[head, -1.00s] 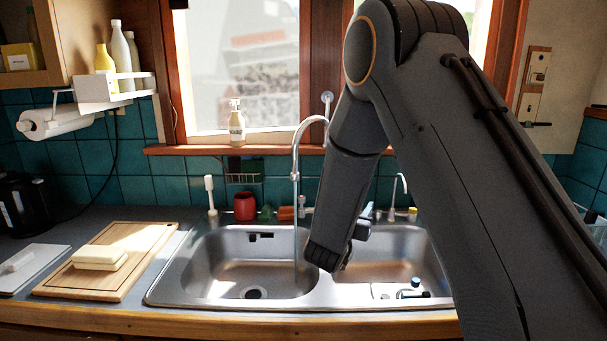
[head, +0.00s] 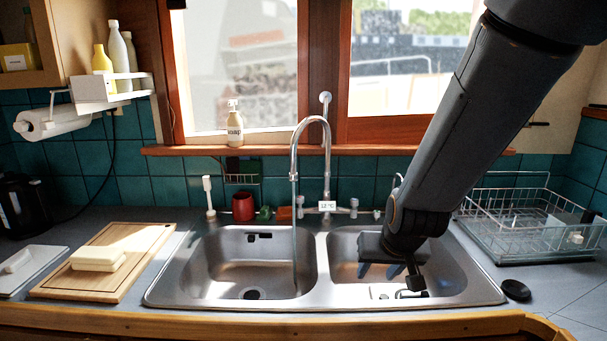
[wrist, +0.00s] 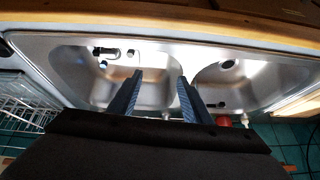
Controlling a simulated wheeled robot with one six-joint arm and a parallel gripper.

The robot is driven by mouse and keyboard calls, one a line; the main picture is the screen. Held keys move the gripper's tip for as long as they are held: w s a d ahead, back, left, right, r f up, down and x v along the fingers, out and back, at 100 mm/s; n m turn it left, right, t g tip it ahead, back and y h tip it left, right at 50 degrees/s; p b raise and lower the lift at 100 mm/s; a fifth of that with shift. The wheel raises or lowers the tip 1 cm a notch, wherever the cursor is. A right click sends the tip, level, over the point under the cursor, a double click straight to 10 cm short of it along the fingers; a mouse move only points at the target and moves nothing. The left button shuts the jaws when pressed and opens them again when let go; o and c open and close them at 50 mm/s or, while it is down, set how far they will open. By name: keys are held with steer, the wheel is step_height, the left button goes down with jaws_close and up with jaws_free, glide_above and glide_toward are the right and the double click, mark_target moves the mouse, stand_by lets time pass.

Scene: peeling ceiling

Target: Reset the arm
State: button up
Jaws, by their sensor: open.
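My gripper (head: 391,270) hangs from my dark arm over the right-hand basin of the sink (head: 462,262) in the head view. In the wrist view my gripper (wrist: 157,80) shows two dark fingers standing well apart, with nothing between them. The fingers point down toward the divider between the two basins of the sink (wrist: 167,57). My gripper's body hides part of the right basin in the head view.
A tall faucet (head: 327,150) rises behind the sink. A wire dish rack (head: 510,225) stands at right, near a black round lid (head: 515,290). A cutting board (head: 140,240) with a pale block (head: 97,258) lies at left. A soap bottle (head: 235,125) stands on the sill.

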steer(key=s+d+f+g, duration=0.1)
steer(key=s+d+g, duration=0.2)
steer(key=s, duration=0.9)
step_height(320, 180, down, 11)
steer(key=g+b, duration=0.2)
steer(key=b, duration=0.8)
steer(key=shift+n, duration=0.3)
steer(key=shift+a+f, duration=0.1)
